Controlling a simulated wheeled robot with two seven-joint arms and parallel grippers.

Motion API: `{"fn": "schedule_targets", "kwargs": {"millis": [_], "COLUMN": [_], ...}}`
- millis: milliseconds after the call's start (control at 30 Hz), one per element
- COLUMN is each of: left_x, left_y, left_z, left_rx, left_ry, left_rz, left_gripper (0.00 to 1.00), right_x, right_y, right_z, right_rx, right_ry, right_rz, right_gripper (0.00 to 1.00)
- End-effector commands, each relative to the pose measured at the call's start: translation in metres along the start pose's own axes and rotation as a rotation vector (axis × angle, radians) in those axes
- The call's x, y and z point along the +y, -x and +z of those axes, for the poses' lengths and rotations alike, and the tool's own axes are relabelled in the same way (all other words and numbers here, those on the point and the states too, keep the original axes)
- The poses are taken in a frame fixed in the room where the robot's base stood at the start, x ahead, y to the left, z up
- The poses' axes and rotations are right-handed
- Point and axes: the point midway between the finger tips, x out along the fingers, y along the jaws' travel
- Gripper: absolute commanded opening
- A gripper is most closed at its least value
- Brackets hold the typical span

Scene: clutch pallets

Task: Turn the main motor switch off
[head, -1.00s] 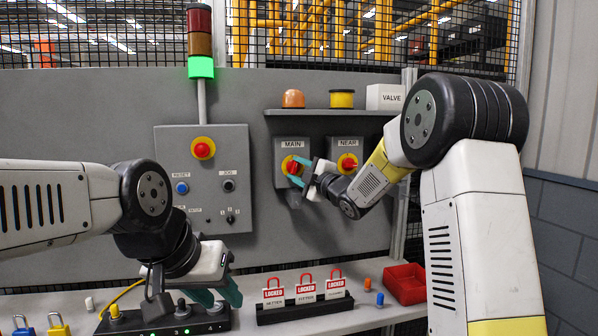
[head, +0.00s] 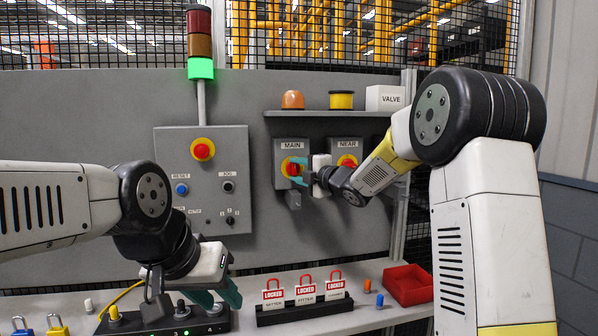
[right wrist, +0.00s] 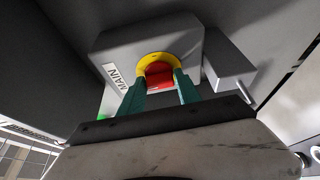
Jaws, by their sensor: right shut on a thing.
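The main switch is a red knob (right wrist: 159,76) on a yellow ring (right wrist: 166,60), set in a grey box labelled MAIN; the box (head: 280,151) is on the back panel in the head view. My right gripper (right wrist: 159,90) has its teal fingers shut on the red knob, one on each side. In the head view my right gripper (head: 298,170) reaches the knob from the right and hides part of it. My left gripper (head: 216,296) is low over the black rack on the bench, its teal fingers partly hidden, so its opening is unclear.
The NEAR switch (head: 347,160) is just right of the main switch, close to my right wrist. A control panel (head: 240,145) is to the left. Padlocks with LOCKED tags (head: 306,290) stand in a rack below. A red bin (head: 408,284) is on the bench at right.

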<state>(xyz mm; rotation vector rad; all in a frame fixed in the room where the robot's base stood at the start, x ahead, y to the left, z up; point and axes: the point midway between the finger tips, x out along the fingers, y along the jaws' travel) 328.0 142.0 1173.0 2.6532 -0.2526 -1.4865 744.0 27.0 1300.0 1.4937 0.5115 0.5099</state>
Motion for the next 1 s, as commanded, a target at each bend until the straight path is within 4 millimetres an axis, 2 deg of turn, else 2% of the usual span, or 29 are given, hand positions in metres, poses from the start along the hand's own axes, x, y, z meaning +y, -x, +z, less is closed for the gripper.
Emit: {"fn": "schedule_targets", "kwargs": {"millis": [133,167,233,600,1000], "left_x": [0.0,0.0,0.0,0.0,0.0], "left_y": [0.0,0.0,0.0,0.0,0.0], "left_z": [0.0,0.0,0.0,0.0,0.0], "left_rx": [0.0,0.0,0.0,0.0,0.0], "left_ry": [0.0,0.0,0.0,0.0,0.0], "left_rz": [0.0,0.0,0.0,0.0,0.0], "left_gripper": [0.36,0.36,0.36,0.36,0.36], "right_x": [-0.002,-0.002,-0.002,0.0,0.0], "right_y": [0.0,0.0,0.0,0.004,0.066], "right_z": [0.0,0.0,0.0,0.0,0.001], "right_rx": [0.0,0.0,0.001,0.0,-0.001], "right_ry": [0.001,0.001,0.0,0.0,0.0], "right_rz": [-0.003,-0.003,-0.003,0.0,-0.001], "right_gripper": [0.0,0.46,0.58,0.58,0.58]}}
